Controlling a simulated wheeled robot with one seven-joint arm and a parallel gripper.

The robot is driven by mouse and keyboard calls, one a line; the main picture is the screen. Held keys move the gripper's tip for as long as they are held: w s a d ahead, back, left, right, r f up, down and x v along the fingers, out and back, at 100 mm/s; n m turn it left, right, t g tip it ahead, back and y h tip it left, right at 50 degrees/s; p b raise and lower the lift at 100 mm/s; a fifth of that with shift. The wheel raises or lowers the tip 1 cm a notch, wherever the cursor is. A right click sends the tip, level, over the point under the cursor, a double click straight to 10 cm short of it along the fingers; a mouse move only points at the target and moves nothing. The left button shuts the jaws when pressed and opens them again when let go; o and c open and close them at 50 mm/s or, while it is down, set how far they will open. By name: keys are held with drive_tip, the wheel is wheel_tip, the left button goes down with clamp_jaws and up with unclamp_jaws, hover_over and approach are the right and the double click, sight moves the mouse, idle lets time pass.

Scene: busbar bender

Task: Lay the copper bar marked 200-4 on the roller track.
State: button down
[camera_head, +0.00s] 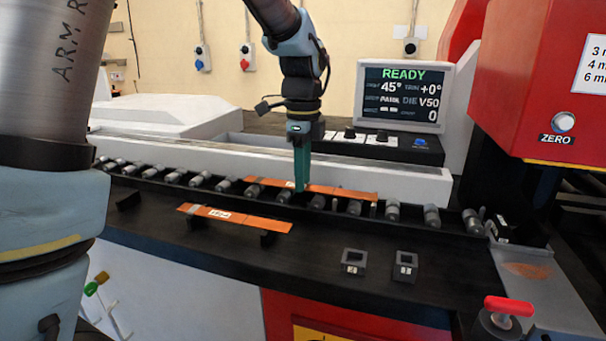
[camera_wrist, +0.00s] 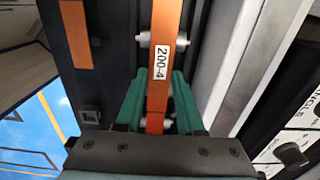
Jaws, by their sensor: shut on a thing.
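The copper bar marked 200-4 (camera_wrist: 160,62) runs lengthwise between the green fingers of my gripper (camera_wrist: 158,105), its white label facing up in the wrist view. In the head view my gripper (camera_head: 301,188) points down and is shut on this bar (camera_head: 342,193) near its middle, partly hiding it. The bar lies along and over the roller track (camera_head: 205,181), roughly parallel to it. It is at or just above the rollers; I cannot tell whether it touches them.
A second copper bar (camera_head: 235,217) rests on black supports in front of the track, its label unreadable. Two small black blocks (camera_head: 354,261) (camera_head: 405,266) stand on the bench. A white rail (camera_head: 270,165) runs behind the track. The red machine (camera_head: 535,90) stands at right; the screen (camera_head: 404,92) reads READY.

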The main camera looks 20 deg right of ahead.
drive_tip(key=shift+c, duration=2.2)
unclamp_jaws()
drive_tip(key=shift+r, duration=0.1)
